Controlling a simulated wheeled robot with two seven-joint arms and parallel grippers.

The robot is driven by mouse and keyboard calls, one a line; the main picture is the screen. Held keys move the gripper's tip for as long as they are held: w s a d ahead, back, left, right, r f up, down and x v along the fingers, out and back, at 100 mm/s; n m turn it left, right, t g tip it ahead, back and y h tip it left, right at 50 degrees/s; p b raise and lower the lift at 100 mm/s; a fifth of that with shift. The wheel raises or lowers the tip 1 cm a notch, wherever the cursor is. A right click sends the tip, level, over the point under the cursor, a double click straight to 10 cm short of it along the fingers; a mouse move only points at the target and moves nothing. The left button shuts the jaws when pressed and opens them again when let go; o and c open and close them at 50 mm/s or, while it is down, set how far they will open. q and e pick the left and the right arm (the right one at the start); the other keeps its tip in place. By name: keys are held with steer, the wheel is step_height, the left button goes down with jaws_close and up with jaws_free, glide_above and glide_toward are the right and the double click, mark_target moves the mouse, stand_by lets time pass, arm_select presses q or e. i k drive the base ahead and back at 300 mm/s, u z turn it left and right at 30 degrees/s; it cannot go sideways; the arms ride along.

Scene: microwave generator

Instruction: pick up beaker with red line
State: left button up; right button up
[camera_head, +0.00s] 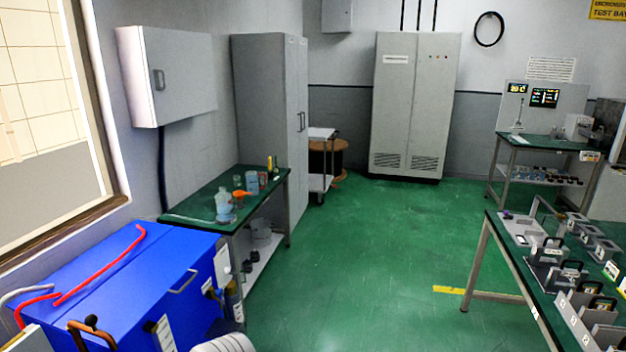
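A green-topped bench (190,207) stands along the left wall with a small group of lab vessels near its far right end. A clear glass vessel (238,182), which may be a beaker, stands among them. Beside it are a pale blue container with some red on it (252,181) and another small container (263,179). A light blue bottle (223,206) stands nearer, with an orange item (240,194) next to it. They are too small to tell which one is a beaker with a red line. Neither of my grippers is in view.
A blue cabinet (130,285) with red hoses (100,270) stands at the lower left, before the bench. A second green table (515,262) with several devices is at right. The green floor (370,250) between is clear. A trolley (319,183) stands beyond the bench.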

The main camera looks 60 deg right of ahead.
mark_target(261, 177)
steer(key=z, duration=2.15)
steer(key=i, duration=1.1)
steer(key=z, duration=0.65)
steer(key=i, duration=2)
steer(key=u, duration=0.25)
steer(key=i, duration=1.65)
steer(key=u, duration=2.1)
steer(key=i, duration=0.9)
steer(key=u, duration=0.65)
